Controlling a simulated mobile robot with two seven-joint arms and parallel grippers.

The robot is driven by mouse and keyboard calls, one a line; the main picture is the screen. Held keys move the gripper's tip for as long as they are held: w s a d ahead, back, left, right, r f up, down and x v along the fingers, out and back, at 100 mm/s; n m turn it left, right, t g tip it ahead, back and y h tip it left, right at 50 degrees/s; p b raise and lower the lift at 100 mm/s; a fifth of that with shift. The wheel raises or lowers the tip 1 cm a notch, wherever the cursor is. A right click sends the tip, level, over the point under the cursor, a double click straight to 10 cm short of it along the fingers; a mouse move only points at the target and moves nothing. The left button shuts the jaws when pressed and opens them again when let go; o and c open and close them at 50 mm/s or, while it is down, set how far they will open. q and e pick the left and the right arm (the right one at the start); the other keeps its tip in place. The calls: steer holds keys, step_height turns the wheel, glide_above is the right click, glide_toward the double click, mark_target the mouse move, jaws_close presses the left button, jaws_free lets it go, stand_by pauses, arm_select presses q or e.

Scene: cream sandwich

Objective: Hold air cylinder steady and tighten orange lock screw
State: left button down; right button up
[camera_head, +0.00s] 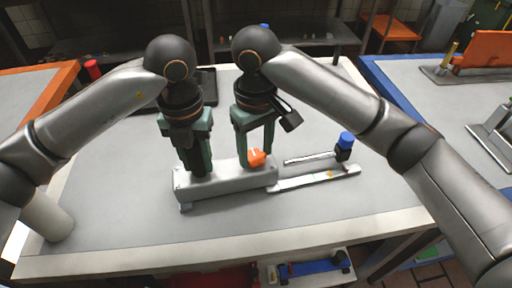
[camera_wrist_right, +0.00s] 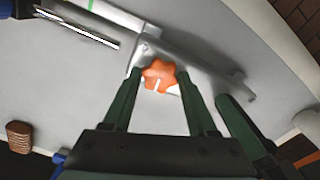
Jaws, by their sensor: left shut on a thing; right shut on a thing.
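The air cylinder (camera_head: 225,187) is a long light-grey metal block lying on the table, with its rod end pointing right. It also shows in the right wrist view (camera_wrist_right: 205,72). The orange lock screw (camera_head: 257,157) is a lobed knob on its right part, bearing a white mark, and is clear in the right wrist view (camera_wrist_right: 160,74). My right gripper (camera_head: 254,152) points down, its green fingers either side of the screw and shut on it. My left gripper (camera_head: 198,174) points down, shut at the cylinder's left part; its exact contact is hidden.
A flat light bar (camera_head: 320,178) extends right. A dark tray (camera_head: 205,85) lies behind my left gripper. The table's front is clear.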

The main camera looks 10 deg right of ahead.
mark_target(256, 157)
steer(key=shift+m, duration=0.6)
steer(key=o, duration=1.4)
step_height(256, 157, up, 12)
arm_select(q)
steer(key=shift+c, duration=1.8)
jaws_free()
